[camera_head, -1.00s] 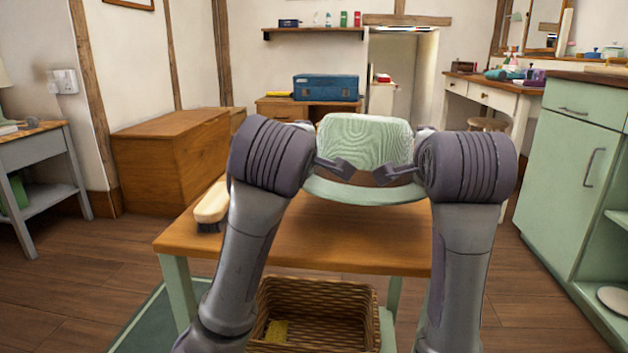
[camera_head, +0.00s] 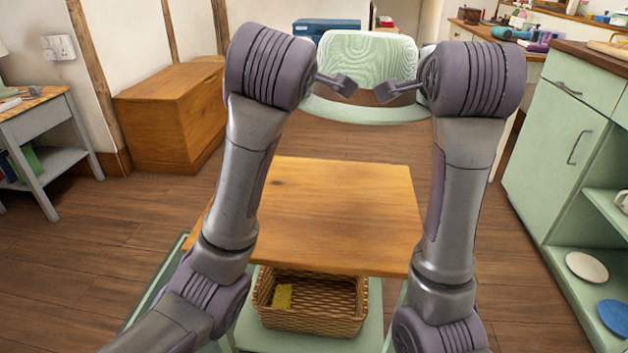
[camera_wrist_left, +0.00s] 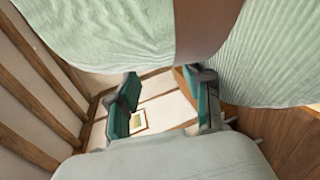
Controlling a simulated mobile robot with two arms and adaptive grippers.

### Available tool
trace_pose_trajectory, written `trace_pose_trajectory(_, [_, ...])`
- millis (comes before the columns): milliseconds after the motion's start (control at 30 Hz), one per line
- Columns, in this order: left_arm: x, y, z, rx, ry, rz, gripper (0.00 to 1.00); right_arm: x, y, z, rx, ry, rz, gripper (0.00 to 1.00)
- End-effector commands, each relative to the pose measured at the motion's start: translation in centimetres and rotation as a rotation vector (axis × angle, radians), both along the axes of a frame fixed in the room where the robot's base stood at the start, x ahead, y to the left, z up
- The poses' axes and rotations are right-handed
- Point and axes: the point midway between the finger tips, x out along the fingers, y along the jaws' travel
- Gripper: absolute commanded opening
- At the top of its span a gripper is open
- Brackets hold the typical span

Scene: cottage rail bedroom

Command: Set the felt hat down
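The felt hat (camera_head: 368,58) is pale green with a ribbed crown, a brown band and a wide brim. It is in the air between my two grippers, above and past the far edge of the wooden table in the head view.
The table (camera_head: 330,215) has a clear visible top. A wicker basket (camera_head: 312,302) with a yellow item sits beneath it. A wooden chest (camera_head: 170,120) and grey side table (camera_head: 45,120) are left. A green cabinet (camera_head: 550,140) is right. Floor lies behind the table.

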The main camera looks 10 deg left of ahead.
Motion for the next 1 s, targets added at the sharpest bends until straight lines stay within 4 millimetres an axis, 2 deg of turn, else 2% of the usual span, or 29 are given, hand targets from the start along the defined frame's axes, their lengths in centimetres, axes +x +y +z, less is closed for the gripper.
trace_pose_trajectory(33, [-0.1, -0.6, 2.0, -0.002, -0.001, -0.014, 0.50, -0.1, 0.6, 2.0, 0.002, -0.001, 0.014, 0.51])
trace_pose_trajectory(200, [-0.1, -0.6, 4.4, -0.002, -0.001, -0.015, 0.50, -0.1, 0.6, 4.5, 0.002, -0.001, 0.014, 0.51])
trace_pose_trajectory(333, [-0.1, -0.6, 5.1, -0.002, -0.001, -0.015, 0.50, -0.1, 0.6, 5.2, 0.002, -0.001, 0.014, 0.51])
trace_pose_trajectory(633, [-0.1, -0.6, 5.1, -0.002, -0.002, -0.015, 0.50, -0.1, 0.6, 5.1, 0.002, -0.001, 0.015, 0.51])
trace_pose_trajectory(867, [-0.1, -0.6, 5.1, -0.002, -0.002, -0.016, 0.50, -0.1, 0.6, 5.1, 0.002, -0.002, 0.015, 0.90])
trace_pose_trajectory(900, [-0.1, -0.6, 5.1, -0.002, -0.002, -0.016, 0.50, -0.1, 0.6, 5.1, 0.002, -0.002, 0.015, 0.93])
trace_pose_trajectory(1000, [-0.1, -0.6, 5.1, -0.002, -0.002, -0.015, 0.50, -0.1, 0.6, 5.1, 0.002, -0.002, 0.015, 0.93])
